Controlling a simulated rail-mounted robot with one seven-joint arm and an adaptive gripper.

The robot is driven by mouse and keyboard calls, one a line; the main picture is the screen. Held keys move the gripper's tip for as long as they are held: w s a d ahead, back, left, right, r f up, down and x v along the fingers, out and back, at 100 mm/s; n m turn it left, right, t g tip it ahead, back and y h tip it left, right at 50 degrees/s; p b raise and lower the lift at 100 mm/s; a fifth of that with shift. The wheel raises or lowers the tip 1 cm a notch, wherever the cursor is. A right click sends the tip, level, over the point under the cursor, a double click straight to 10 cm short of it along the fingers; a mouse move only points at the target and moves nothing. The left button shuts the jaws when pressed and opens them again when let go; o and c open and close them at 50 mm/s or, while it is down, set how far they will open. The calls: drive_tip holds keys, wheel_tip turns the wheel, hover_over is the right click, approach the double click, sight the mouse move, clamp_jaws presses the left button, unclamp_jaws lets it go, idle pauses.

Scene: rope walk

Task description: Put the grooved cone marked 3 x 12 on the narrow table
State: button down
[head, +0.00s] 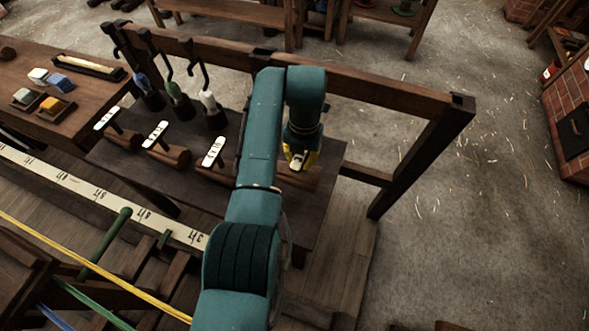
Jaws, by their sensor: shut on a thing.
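My gripper (300,160) points down at the right end of a dark slatted bench (128,158), its yellow fingers shut on a wooden cone (311,180). The cone is largely hidden by the fingers and my arm; a pale patch shows between the fingers, but no mark is readable. I cannot tell whether it is clear of the bench. More brown cones with white tags lie in a row to the left: one nearest my arm (205,170), one in the middle (170,155) and one farther left (125,134). Their tags are too small to read surely.
A brown table (25,70) at the left holds small blocks. Wooden benches (230,10) stand at the back. A numbered white strip (70,185) and coloured ropes lie at front left. Open floor (480,200) is right.

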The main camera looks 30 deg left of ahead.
wheel_tip(320, 180, down, 6)
drive_tip(key=shift+r+b, duration=0.25)
drive_tip(key=shift+b, duration=0.5)
drive_tip(key=shift+w, duration=0.1)
drive_tip(key=shift+f, duration=0.2)
drive_tip(key=c, duration=1.2)
unclamp_jaws()
drive_tip(key=shift+c, duration=0.2)
drive_tip(key=r+p, duration=0.1)
drive_tip(key=r, duration=0.3)
drive_tip(key=r+p, duration=0.1)
drive_tip(key=r, duration=0.3)
drive_tip(key=w+r+p, duration=0.1)
drive_tip(key=r, duration=0.3)
drive_tip(key=shift+a+r, duration=0.1)
drive_tip(key=shift+r, duration=0.05)
